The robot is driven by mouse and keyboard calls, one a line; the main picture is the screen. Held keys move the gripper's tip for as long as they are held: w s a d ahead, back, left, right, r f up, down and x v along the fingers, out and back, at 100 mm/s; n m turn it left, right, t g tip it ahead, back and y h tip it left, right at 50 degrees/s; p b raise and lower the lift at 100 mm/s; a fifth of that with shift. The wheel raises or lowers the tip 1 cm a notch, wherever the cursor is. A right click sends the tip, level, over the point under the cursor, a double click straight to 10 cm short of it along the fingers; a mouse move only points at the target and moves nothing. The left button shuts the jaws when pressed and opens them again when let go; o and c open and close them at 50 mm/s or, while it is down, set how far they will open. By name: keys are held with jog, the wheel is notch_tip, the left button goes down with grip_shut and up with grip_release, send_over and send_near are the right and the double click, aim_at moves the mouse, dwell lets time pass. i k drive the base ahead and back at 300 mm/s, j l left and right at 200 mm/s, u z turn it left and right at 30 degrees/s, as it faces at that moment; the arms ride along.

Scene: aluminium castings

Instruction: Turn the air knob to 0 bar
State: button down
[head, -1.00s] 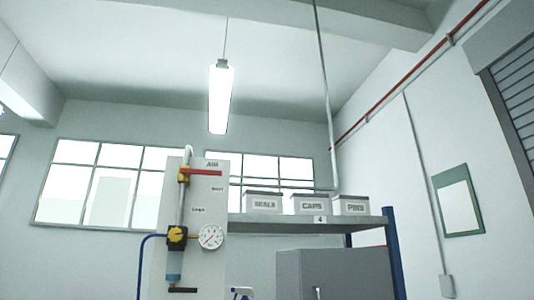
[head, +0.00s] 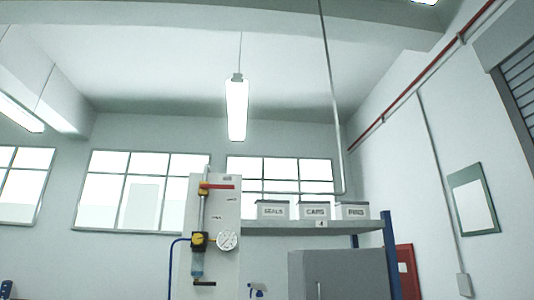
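The air panel (head: 227,206) is a pale upright board left of the middle in the head view. On it a yellow and black regulator knob (head: 198,240) sits below a vertical grey pipe. A round white pressure gauge (head: 227,240) is just right of the knob; its needle is too small to read. A red lever (head: 217,186) lies horizontally across the pipe near the top of the panel. A clear bluish bowl (head: 197,264) hangs under the knob, and a blue hose leads off to the left. My gripper is not in view.
Right of the panel, a shelf (head: 290,229) bears several boxes, including a caps box (head: 317,212). A grey cabinet (head: 340,275) stands below it. A spray bottle (head: 257,290) shows at the bottom edge. The floor is out of view.

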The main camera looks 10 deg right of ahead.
aim_at(198, 239)
jog(key=i+j+u, duration=0.1)
jog(key=i+j, duration=0.45)
jog(key=i, duration=0.25)
jog(key=i+j+u, duration=0.15)
jog(key=i, duration=0.25)
jog(key=k+j, duration=0.05)
jog(key=j, duration=0.05)
